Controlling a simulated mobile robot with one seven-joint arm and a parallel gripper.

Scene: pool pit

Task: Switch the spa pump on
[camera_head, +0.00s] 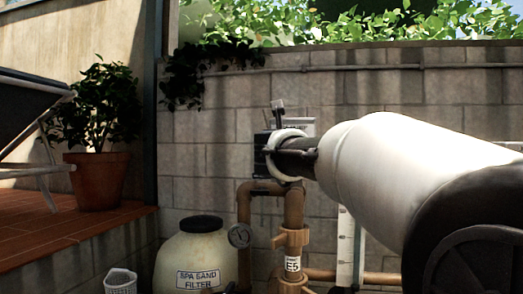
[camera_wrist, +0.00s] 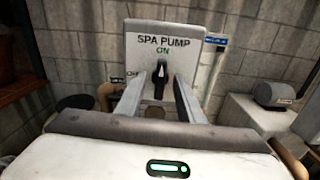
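The spa pump switch plate (camera_wrist: 191,62) is a light panel marked "SPA PUMP" with "ON" in green below. A black switch handle (camera_wrist: 161,78) stands upright on it, its narrow tip pointing up at "ON". Part of a word that looks like "OFF" shows to the left, partly hidden. My gripper (camera_wrist: 159,84) is open, with one grey finger on each side of the handle and gaps visible between. In the head view my arm reaches in from the right and hides most of the switch; I cannot make out the handle there.
A block wall (camera_head: 380,90) stands behind. A potted plant (camera_head: 97,182) and a lounger (camera_head: 30,95) are on the left deck.

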